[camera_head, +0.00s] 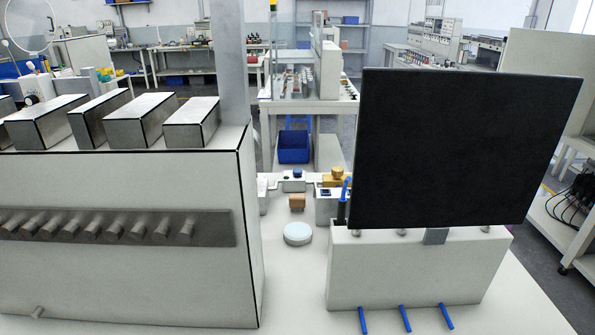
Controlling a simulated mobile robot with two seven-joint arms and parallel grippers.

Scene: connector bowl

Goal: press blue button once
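A small blue knob-like top (297,173) sits on a low white unit at the back of the white table, between two large machines. It looks like a blue button, but it is too small to be sure. A small blue patch (326,191) shows on another white unit just to its right, beside a brass-coloured part (337,178). Neither of my grippers is in view, and nothing of mine is seen touching these parts.
A large white machine (120,270) fills the left. A black panel (460,145) on a white box (415,275) with blue pins blocks the right. A brown block (297,202) and a pale round disc (298,233) lie between. The table's front middle (290,295) is clear.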

